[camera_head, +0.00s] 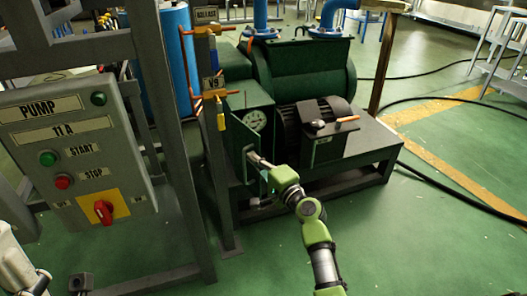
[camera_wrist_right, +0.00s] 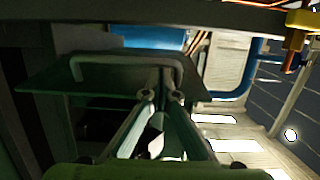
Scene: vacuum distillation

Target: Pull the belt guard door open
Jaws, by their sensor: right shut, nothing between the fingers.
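The belt guard door (camera_head: 238,144) is a dark green panel on the green machine, left of the motor. It seems to stand out at an angle from the machine, but how far is hard to tell. In the right wrist view the door (camera_wrist_right: 50,82) is a dark plate with a grey U-shaped handle (camera_wrist_right: 120,59). My right gripper (camera_head: 256,161) is at the door's right side. In the wrist view its fingertips (camera_wrist_right: 166,97) are together beside the right end of the handle, with nothing between them; contact is unclear. My left gripper is not in view.
A grey pump control panel (camera_head: 70,150) on a steel frame stands at the left. A post with orange-handled valves (camera_head: 212,95) rises beside the door. The black motor (camera_head: 315,125) is to the right on its base. Open green floor lies in front and right, with dark hoses (camera_head: 455,195).

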